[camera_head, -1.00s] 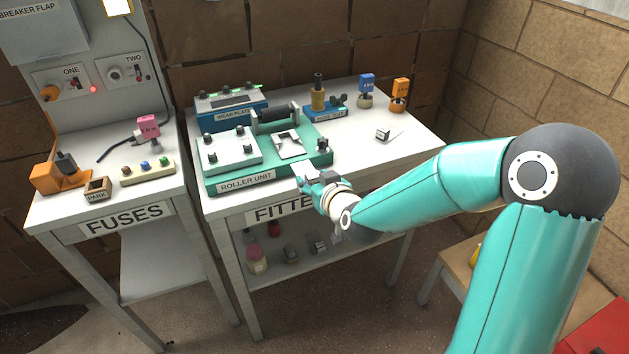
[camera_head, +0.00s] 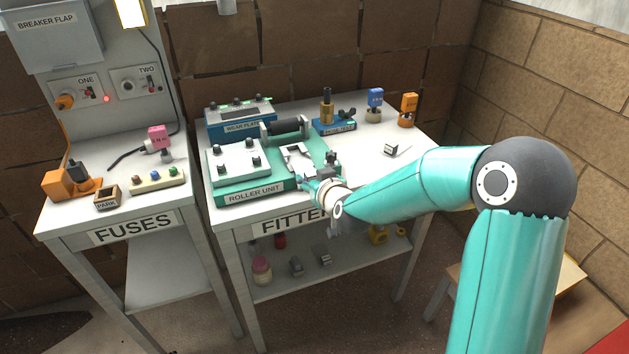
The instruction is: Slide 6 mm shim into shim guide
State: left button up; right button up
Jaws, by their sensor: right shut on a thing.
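The teal roller unit (camera_head: 253,193) sits on the fitting bench. A pale metal piece with a notch, which looks like the shim guide (camera_head: 296,152), stands on its right part, before the dark roller. My right gripper (camera_head: 304,180) is at the front right of the roller unit, just in front of this guide. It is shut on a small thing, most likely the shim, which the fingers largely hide. I cannot tell whether the shim touches the guide. My left gripper is not in view.
A small pale block (camera_head: 390,150) with a dark marking lies right on the bench. Blue and orange tagged plugs (camera_head: 408,110) stand at the back right. The wear plate box (camera_head: 238,118) is behind the roller unit. The fuses bench (camera_head: 130,215) is left.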

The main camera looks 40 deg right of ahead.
aim_at(304, 168)
jog(key=shift+f+b, duration=0.1)
jog(key=shift+b, duration=0.4)
dwell(0.9)
jog(key=shift+w+d+p, duration=0.2)
jog(key=shift+w+d, duration=0.1)
jog(key=shift+w, duration=0.85)
jog(key=shift+w+d+p, duration=0.25)
jog(key=shift+w, duration=0.85)
jog(key=shift+w+d+p, duration=0.2)
jog(key=shift+w+d, duration=0.1)
jog(key=shift+w, duration=0.85)
jog(key=o, duration=1.3)
jog(key=shift+s, duration=0.1)
jog(key=shift+s+a+b, duration=0.2)
jog(key=shift+s+b, duration=0.15)
jog(key=shift+s, duration=0.5)
jog(key=shift+s+a+b, duration=0.25)
jog(key=shift+s+b, duration=0.05)
jog(key=shift+s, duration=0.5)
jog(key=shift+s+a+b, duration=0.2)
jog(key=shift+s+b, duration=0.15)
jog(key=shift+s, duration=0.6)
